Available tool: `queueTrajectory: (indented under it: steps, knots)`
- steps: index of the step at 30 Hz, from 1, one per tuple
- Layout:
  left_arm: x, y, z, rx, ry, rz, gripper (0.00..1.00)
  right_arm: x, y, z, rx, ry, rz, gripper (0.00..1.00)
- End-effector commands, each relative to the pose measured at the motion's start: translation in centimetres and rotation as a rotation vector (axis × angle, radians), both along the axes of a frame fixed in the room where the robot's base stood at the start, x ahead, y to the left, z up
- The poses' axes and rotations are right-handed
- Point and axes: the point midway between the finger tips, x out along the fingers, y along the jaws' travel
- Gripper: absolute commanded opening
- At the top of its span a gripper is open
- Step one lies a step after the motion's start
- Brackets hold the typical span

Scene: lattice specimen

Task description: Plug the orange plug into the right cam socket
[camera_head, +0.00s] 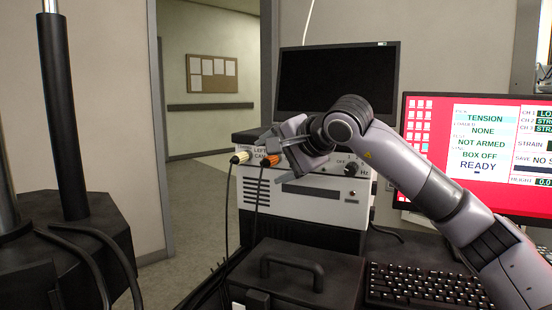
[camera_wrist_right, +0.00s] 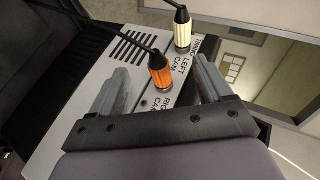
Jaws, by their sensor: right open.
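The orange plug (camera_head: 265,160) stands at the front panel of the white box (camera_head: 318,206), its black cable hanging down. In the right wrist view the orange plug (camera_wrist_right: 161,72) sits beside the "LEFT CAM" label. The "RIGHT CAM" label (camera_wrist_right: 160,106) is nearer my gripper, with a small dark hole, seemingly the right cam socket (camera_wrist_right: 144,103), beside it. My right gripper (camera_head: 277,142) is open at the box, its fingers (camera_wrist_right: 161,68) on either side of the orange plug with visible gaps. My left gripper is out of view.
A cream plug (camera_head: 240,157) with its own cable sits close beside the orange one, by another label. A black case with a handle (camera_head: 291,270) is in front of the box. A keyboard (camera_head: 425,285) and a red-screened monitor (camera_head: 475,150) are at right, a dark monitor (camera_head: 335,78) behind.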

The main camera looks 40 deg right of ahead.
Motion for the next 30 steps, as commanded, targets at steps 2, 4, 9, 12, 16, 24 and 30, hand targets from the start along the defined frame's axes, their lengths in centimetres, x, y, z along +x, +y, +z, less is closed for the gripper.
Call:
queueTrajectory:
  steps: [2, 4, 9, 12, 16, 24, 30]
  knots:
    - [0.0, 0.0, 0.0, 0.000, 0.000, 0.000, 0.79, -0.1, 0.0, 0.0, 0.000, 0.000, 0.001, 0.79]
    - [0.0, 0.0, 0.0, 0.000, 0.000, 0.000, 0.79, -0.3, 0.0, 0.2, 0.001, -0.001, 0.001, 0.79]
    - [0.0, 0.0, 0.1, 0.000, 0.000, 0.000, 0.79, -1.4, -0.1, 0.7, 0.000, 0.000, 0.001, 0.79]
    - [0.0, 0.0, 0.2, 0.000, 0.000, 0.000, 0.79, -2.0, -0.1, 1.1, -0.001, -0.001, 0.001, 0.79]
    - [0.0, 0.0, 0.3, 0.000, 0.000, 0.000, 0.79, -2.8, -0.1, 1.5, -0.001, -0.001, 0.001, 0.79]
    - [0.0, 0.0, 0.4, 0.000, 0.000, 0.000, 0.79, -4.3, -0.2, 2.2, 0.001, 0.000, 0.000, 0.79]
    - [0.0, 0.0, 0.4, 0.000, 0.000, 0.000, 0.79, -4.5, -0.2, 2.3, 0.000, 0.000, 0.001, 0.79]
